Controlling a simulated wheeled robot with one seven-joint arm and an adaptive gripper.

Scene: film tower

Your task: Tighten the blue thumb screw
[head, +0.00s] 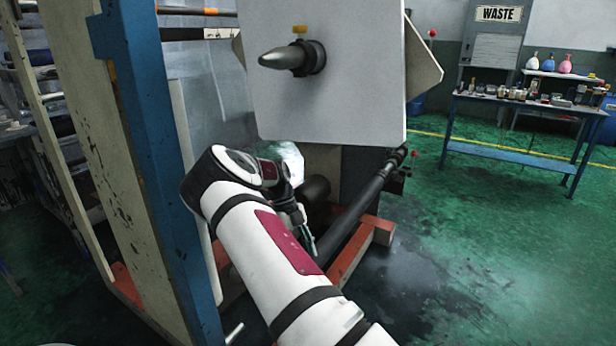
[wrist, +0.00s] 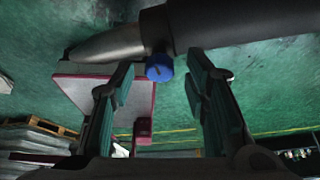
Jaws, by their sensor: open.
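The blue thumb screw (wrist: 159,68) shows in the wrist view, on the underside of a dark shaft (wrist: 245,22) beside a grey cone (wrist: 112,45). My gripper (wrist: 158,74) is open, with one finger to the left of the screw and one to the right. Both fingers appear apart from it; how far the screw lies beyond the fingertips is hard to tell. In the head view my gripper (head: 303,232) is low behind my arm and partly hidden. I cannot make out the blue screw there.
A pale plate (head: 350,95) with another grey cone (head: 285,58) and a yellow knob (head: 299,29) stands above my gripper. A blue post (head: 150,140) is close on the left. A dark bar (head: 355,210) runs right of the gripper. Green floor (head: 500,240) is open at right.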

